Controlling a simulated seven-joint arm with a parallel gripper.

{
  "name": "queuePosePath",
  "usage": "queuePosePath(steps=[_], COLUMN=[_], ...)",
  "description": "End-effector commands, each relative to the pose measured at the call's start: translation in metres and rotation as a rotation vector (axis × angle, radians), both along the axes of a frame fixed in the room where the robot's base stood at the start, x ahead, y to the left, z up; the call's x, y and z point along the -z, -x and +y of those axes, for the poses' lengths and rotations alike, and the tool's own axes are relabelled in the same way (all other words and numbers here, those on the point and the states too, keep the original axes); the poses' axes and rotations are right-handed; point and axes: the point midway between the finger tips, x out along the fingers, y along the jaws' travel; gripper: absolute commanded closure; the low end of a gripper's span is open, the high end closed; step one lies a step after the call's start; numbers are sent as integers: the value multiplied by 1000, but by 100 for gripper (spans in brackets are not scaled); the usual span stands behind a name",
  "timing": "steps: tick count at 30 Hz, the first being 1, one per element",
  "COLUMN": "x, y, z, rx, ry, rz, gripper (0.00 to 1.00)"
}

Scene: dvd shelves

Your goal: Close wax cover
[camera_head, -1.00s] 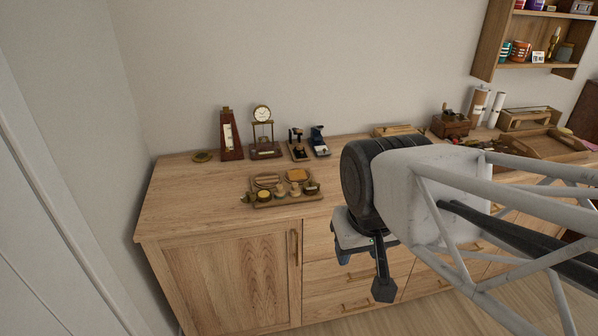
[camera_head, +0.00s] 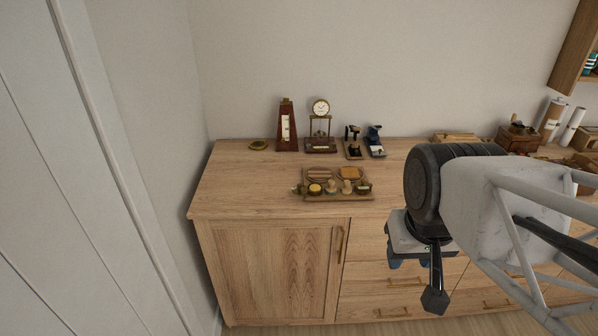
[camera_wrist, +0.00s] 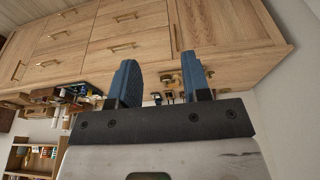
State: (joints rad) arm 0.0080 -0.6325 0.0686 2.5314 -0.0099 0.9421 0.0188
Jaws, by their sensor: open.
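A wooden tray (camera_head: 338,197) lies near the front of the cabinet top, left of my arm. It holds several small round pots and brushes, including a yellow-topped pot (camera_head: 315,189). A small round brass-coloured item (camera_head: 258,145) lies at the back left, beside the metronome. I cannot tell which item is the wax container, or how its cover stands. My gripper (camera_wrist: 158,62) is open and empty, its two blue fingers apart in the wrist view. In the head view it hangs in front of the drawers, right of the tray and clear of it.
A metronome (camera_head: 286,126), a clock (camera_head: 320,124) and two small stands (camera_head: 354,142) line the back of the cabinet top (camera_head: 240,190). Wooden boxes (camera_head: 517,138) and paper rolls (camera_head: 552,118) stand at the right. The left part of the top is mostly clear.

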Motion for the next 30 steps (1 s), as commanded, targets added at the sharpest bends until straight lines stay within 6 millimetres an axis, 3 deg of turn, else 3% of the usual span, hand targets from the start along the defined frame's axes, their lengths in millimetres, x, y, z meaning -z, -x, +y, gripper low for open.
queuePosePath(steps=[5, 11, 30], x=[-2, -6, -9], y=[-8, -33, -161], z=[2, 7, 35], rx=[24, 99, 497], ry=[-13, -55, -242], rz=[4, 18, 106], gripper=[56, 56, 56])
